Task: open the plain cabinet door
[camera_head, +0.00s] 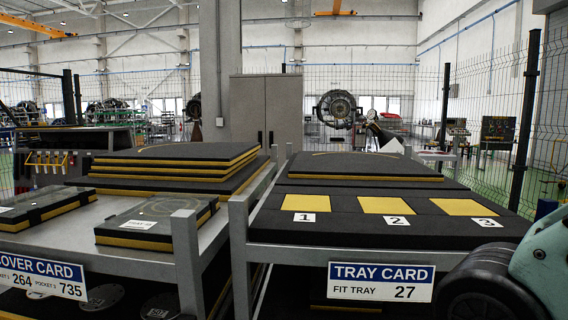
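A plain grey cabinet (250,108) with two tall doors stands behind the workbenches, left of centre. Its doors look shut, with a dark seam between them and small dark handle marks low down near the seam. The cabinet's lower part is hidden behind the benches and foam. I cannot tell whether this is the door the task names. My gripper is not in view; only a teal and black part of my arm shows at the lower right.
A left bench (110,262) holds stacked black-and-yellow foam. A right bench (238,232) holds a foam tray (390,222) with yellow pockets numbered 1 to 3 and a tray card (381,282). A narrow gap separates them. Mesh fencing (480,120) stands behind.

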